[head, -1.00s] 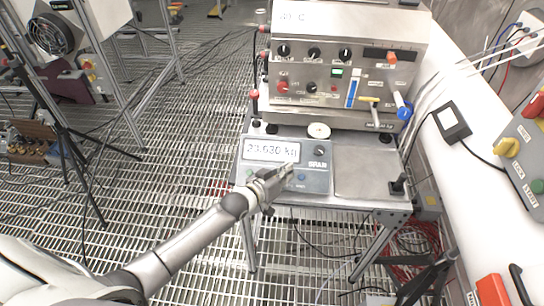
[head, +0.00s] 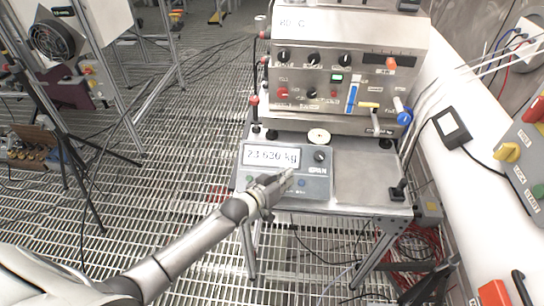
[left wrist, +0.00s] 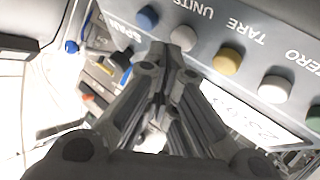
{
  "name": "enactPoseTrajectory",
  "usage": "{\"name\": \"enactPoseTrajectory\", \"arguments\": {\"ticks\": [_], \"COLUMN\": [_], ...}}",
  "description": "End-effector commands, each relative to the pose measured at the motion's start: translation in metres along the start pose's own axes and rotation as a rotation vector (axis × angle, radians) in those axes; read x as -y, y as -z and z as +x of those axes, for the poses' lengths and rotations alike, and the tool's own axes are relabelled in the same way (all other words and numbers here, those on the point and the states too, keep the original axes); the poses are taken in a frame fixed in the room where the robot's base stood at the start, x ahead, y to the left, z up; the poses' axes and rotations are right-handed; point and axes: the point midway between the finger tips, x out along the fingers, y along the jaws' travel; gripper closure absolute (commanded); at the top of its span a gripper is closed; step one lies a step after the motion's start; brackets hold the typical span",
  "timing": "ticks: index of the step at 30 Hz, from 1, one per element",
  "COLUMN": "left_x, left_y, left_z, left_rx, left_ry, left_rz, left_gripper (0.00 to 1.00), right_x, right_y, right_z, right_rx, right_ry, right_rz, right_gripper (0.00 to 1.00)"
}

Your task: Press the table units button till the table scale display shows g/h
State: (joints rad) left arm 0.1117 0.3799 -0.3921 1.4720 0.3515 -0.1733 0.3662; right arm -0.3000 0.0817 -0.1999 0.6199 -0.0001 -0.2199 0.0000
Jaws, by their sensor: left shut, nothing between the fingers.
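The table scale (head: 318,190) is a grey unit on the steel table, with its display (head: 270,156) reading 23.630 kg. My left gripper (head: 287,176) is shut and empty over the scale's row of buttons. In the left wrist view the pale grey units button (left wrist: 183,38), beside its UNITS label, is right at the tips of the left gripper (left wrist: 166,50). I cannot tell whether they touch. A blue button (left wrist: 147,17) is beside it on one side, a yellow one (left wrist: 227,60) on the other. My right gripper is not in view.
A white button (left wrist: 274,89) is farther along the row. A knob (head: 320,156) is right of the display. A bare steel plate (head: 362,178) is right of the scale. A control box (head: 345,70) with knobs and levers stands behind. A tripod (head: 75,150) stands at the left.

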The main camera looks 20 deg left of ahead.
Motion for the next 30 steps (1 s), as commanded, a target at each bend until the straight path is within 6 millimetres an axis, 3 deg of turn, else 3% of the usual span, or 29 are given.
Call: {"name": "enactPoseTrajectory", "arguments": {"ticks": [30], "left_x": [0.0047], "left_y": [-0.0045], "left_z": [0.0062], "left_rx": [0.000], "left_ry": [0.000], "left_rz": [0.000], "left_gripper": [1.00], "right_x": [0.0007], "right_y": [0.0000], "right_z": [0.0074], "right_rx": [-0.001], "right_ry": [0.001], "right_rz": [0.000], "right_gripper": [0.60]}}
